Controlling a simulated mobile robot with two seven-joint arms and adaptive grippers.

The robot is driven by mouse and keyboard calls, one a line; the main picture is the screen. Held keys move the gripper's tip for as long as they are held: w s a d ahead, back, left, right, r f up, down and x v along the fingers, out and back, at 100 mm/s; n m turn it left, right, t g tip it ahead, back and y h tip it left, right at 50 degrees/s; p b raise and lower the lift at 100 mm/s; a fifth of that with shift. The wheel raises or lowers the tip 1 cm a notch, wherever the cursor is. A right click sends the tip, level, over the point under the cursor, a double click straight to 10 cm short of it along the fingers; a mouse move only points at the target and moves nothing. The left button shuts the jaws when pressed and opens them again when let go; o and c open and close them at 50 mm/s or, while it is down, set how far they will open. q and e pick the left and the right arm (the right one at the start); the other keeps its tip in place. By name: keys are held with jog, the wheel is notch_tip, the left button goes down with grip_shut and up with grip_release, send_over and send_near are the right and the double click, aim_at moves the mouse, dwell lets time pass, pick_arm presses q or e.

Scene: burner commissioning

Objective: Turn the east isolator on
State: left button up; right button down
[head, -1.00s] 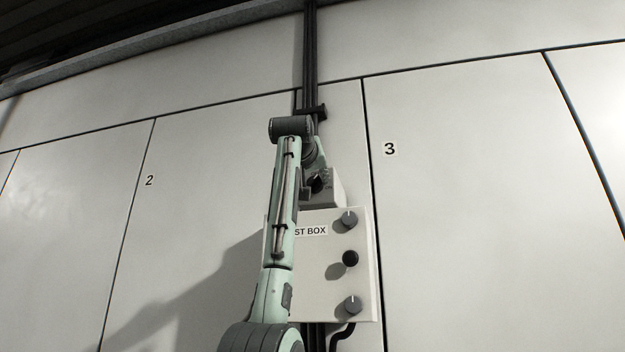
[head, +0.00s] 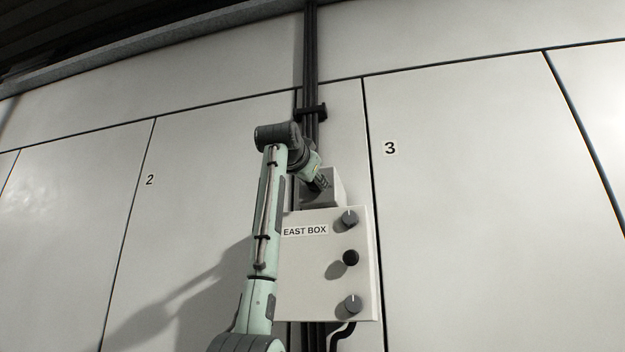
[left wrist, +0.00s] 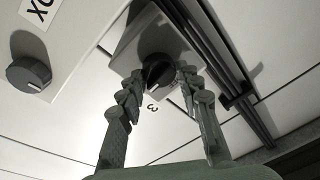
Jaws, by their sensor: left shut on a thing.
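The east isolator is a small grey box (head: 332,187) mounted just above the white panel labelled EAST BOX (head: 325,285). In the left wrist view its black rotary knob (left wrist: 158,70) sits between my fingers, on the box face (left wrist: 128,57). A small pale mark shows on the knob, but I cannot read its setting. My left gripper (head: 323,184) reaches this box from the upper left; in the left wrist view its two fingers (left wrist: 160,80) are closed on the knob's sides. In the head view the gripper hides the knob. My right gripper is not in view.
The east box carries a grey upper knob (head: 347,220), a black middle knob (head: 350,258) and a grey lower knob (head: 352,304). Dark vertical conduits (head: 311,65) run behind. Flat wall panels marked 2 and 3 (head: 390,149) leave free room either side.

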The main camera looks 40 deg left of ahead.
pick_arm(q)
jog(key=shift+f+m, duration=0.1)
jog(key=shift+m, duration=0.3)
jog(key=o, duration=1.2)
jog(key=shift+c, duration=0.2)
jog(key=v, duration=1.2)
